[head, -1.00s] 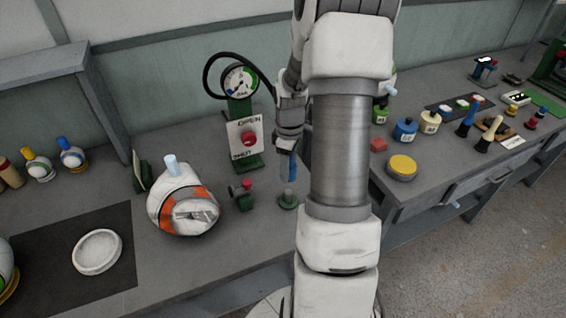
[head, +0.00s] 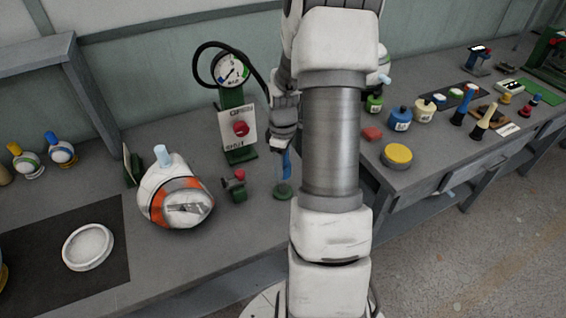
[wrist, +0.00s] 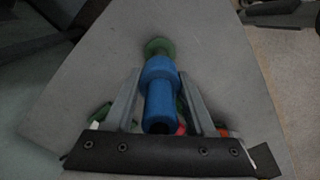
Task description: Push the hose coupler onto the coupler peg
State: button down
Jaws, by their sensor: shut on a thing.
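The blue hose coupler (head: 286,163) is held in my gripper (head: 285,148), which is shut on it and points down. In the wrist view the coupler (wrist: 160,90) sits between the two grey fingers of my gripper (wrist: 159,78). The coupler peg has a round green base (head: 283,193) on the bench, just below the coupler. In the wrist view the green base (wrist: 157,45) shows past the coupler's far end, close to in line with it. The coupler hides much of the peg there, and I cannot tell whether they touch.
The gauge stand (head: 238,125) with a black hose and red knob is behind and left. A small green valve with a red top (head: 236,186) stands left of the peg. A white and orange ball-shaped vessel (head: 176,195) is further left. The bench edge is in front.

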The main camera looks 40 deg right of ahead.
aim_at(283, 182)
jog(key=shift+f+b, duration=0.65)
jog(key=shift+f, duration=0.7)
jog(key=shift+f+b, duration=1.25)
jog(key=shift+f, duration=0.9)
dwell(0.6)
jog(key=shift+c, duration=0.8)
grip_release()
jog(key=shift+r, duration=0.15)
notch_tip(283, 182, up, 17)
jog(key=shift+r+p, duration=0.15)
jog(key=shift+p, duration=1.05)
